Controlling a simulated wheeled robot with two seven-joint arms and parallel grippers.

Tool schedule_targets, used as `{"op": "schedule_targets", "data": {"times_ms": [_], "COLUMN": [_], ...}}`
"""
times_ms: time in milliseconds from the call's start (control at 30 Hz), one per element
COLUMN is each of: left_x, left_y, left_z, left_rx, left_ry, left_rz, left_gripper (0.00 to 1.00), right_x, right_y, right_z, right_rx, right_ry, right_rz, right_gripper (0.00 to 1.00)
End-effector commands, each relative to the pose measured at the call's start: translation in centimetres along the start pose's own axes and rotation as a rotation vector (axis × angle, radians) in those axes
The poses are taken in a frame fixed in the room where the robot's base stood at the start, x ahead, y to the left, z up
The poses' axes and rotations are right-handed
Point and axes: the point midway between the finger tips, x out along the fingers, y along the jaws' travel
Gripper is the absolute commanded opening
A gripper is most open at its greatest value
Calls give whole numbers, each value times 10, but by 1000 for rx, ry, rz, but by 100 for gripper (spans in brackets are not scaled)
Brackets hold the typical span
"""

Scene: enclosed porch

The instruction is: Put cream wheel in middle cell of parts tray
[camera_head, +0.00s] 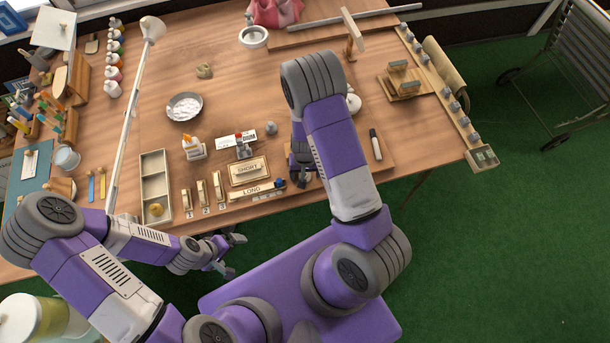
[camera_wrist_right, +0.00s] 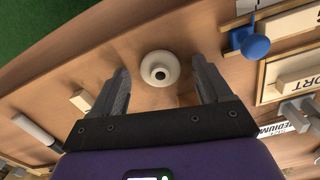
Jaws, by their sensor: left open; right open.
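The cream wheel (camera_wrist_right: 160,68) is round with a dark centre hole. In the right wrist view it lies on the wooden table between the spread fingers of my right gripper (camera_wrist_right: 162,80), with clear gaps on both sides. My right arm hides the wheel in the head view, where my right gripper (camera_head: 299,172) is partly covered too. The parts tray (camera_head: 143,185) is a pale, long box with cells at the table's near left. A brass-coloured piece (camera_head: 155,209) lies in its nearest cell; its middle cell looks empty. My left gripper (camera_head: 234,256) is open and empty, off the table's front edge.
Labelled SHORT and LONG wooden trays (camera_head: 247,171) lie left of my right gripper, with a blue knob (camera_wrist_right: 256,46) close by. A glue bottle (camera_head: 193,148) and a bowl (camera_head: 184,107) stand near the parts tray. A marker (camera_head: 375,145) lies to the right.

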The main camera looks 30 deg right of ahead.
Motion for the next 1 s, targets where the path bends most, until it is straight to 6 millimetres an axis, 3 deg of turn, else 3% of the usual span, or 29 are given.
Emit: {"op": "schedule_targets", "data": {"times_ms": [100,533,767,1000], "left_x": [0,0,-1,-10], "left_y": [0,0,0,4], "left_z": [0,0,0,0], "left_rx": [0,0,0,0], "left_ry": [0,1,1,1], "left_rz": [0,0,0,0], "left_gripper": [100,100,100,100], "right_x": [-1,-1,-5,-47], "right_y": [0,0,0,-1], "right_z": [0,0,0,-1], "right_rx": [-1,-1,-2,-3], "right_ry": [0,0,2,5], "right_rz": [0,0,0,-2], "right_gripper": [78,14,14,14]}}
